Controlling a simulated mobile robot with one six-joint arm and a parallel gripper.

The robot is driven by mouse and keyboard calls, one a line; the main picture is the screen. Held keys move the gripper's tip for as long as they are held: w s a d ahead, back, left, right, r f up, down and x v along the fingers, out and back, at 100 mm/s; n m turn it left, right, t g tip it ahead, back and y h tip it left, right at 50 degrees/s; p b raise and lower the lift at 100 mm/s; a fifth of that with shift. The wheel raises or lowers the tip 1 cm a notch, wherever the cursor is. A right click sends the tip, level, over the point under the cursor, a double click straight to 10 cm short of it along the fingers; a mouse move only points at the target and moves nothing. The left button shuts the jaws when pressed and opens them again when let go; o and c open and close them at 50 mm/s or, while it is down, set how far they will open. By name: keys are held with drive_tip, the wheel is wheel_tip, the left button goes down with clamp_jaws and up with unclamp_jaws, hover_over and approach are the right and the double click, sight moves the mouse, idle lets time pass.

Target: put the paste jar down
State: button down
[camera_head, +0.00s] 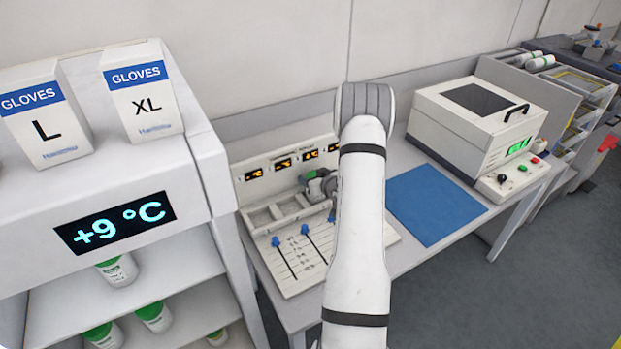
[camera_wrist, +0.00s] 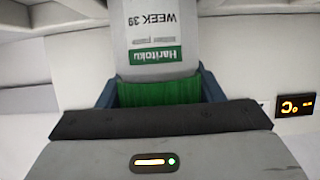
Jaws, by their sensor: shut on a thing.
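The paste jar (camera_wrist: 143,40) is white with a green lid and a label reading "Haritoku WEEK 39". It appears upside down in the wrist view. My gripper (camera_wrist: 160,92) is shut on its green lid, with a blue finger on each side. In the head view my gripper (camera_head: 322,187) is low over the white station with compartments (camera_head: 247,196), partly behind my arm.
A fridge (camera_head: 190,205) reading +9 °C stands at left, with glove boxes (camera_head: 160,112) on top and green-lidded jars (camera_head: 118,270) on its shelves. A blue mat (camera_head: 430,205) lies clear right of my arm. A white machine (camera_head: 470,125) stands beyond it.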

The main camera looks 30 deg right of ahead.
drive_tip(key=shift+c, duration=1.9)
unclamp_jaws()
drive_tip(key=shift+f, duration=0.1)
